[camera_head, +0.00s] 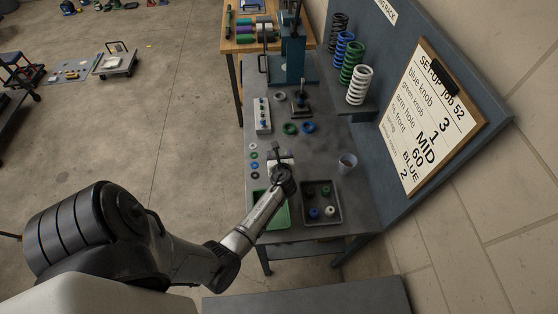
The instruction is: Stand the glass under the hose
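A small grey cup-like glass (347,163) stands upright near the right edge of the grey workbench (328,144). I cannot make out a hose in this view. My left arm reaches in from the lower left, and my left gripper (278,155) is over the bench, to the left of the glass and apart from it. The gripper is small and partly hidden by its own wrist, so I cannot tell whether it is open or shut. My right gripper is not in view.
A dark tray (338,212) with several knobs and a green tray (283,218) lie at the near end. Green (290,128) and blue rings (308,127) lie farther back. A teal press (291,62) stands at the back. Coil springs (359,86) line the blue panel.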

